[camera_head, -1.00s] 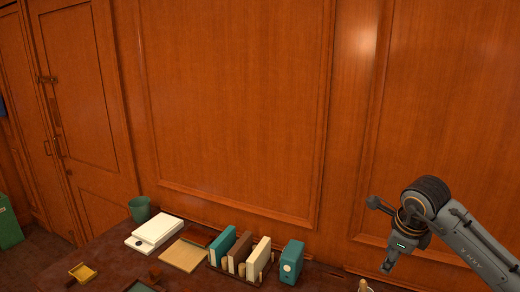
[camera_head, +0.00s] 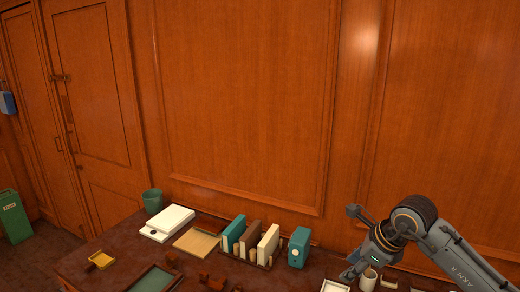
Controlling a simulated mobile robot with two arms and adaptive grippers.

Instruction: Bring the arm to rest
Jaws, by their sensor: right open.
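My right arm comes in from the lower right. Its gripper (camera_head: 349,273) points down over the right part of the dark desk (camera_head: 90,262), left of a cream cup (camera_head: 368,281). Its fingers are small and dark here, and they look apart with nothing between them. Whether the gripper touches the cup or only overlaps it in view, I cannot tell. My left gripper is not in view.
A teal box (camera_head: 299,247) stands beside a rack of upright books (camera_head: 268,243). Left of it are a tan tray (camera_head: 196,242), a white flat box (camera_head: 167,222) and a green cup (camera_head: 152,201). Wood panelling (camera_head: 240,100) rises behind.

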